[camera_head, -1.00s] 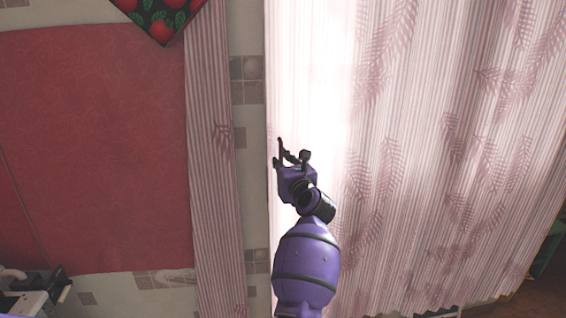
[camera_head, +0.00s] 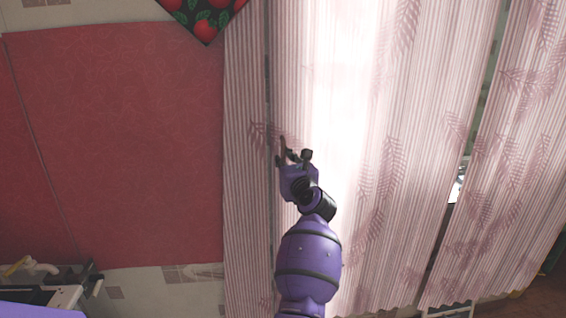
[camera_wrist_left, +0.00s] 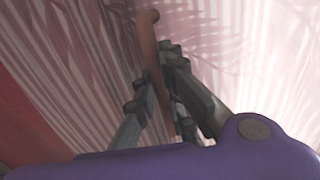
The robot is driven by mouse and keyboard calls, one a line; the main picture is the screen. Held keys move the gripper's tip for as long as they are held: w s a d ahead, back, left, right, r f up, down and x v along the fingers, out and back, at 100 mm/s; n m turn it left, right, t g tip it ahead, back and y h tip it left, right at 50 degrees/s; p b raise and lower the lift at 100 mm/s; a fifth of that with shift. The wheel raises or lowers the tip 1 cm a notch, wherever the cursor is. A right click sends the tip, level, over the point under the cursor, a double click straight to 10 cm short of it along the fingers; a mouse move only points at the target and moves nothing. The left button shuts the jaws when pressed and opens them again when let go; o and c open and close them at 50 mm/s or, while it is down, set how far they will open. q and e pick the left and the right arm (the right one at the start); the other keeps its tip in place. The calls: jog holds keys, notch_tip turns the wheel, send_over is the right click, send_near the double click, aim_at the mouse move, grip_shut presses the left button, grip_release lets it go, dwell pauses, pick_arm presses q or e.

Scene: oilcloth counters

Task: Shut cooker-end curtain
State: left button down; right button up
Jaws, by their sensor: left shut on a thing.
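The striped pink curtain (camera_head: 405,150) with leaf prints hangs before a bright area. Its left edge runs beside a narrow striped strip (camera_head: 245,150), with only a thin dark gap between them. My left gripper (camera_head: 294,156) is in front of the curtain's left edge. It is shut on a thin brown rod, which shows best in the left wrist view (camera_wrist_left: 149,50), upright between the fingers (camera_wrist_left: 160,100) with the curtain cloth close behind. The rod's lower end is hidden by the gripper. I cannot tell whether the rod joins the cloth. My right gripper is not in view.
A red wall panel (camera_head: 120,150) is on the left, with an apple-print cloth (camera_head: 205,20) at its top. Another striped curtain panel (camera_head: 510,170) hangs at the right, past a narrow slanting gap. Fixtures (camera_head: 55,285) stand at the lower left.

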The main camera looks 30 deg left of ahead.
pick_arm(q)
jog(key=shift+s+a+f, duration=0.1)
jog(key=shift+a, duration=0.1)
jog(key=c, duration=2.1)
grip_release()
jog(key=shift+s+a, duration=0.1)
jog(key=shift+s, duration=0.05)
jog(key=v, duration=1.2)
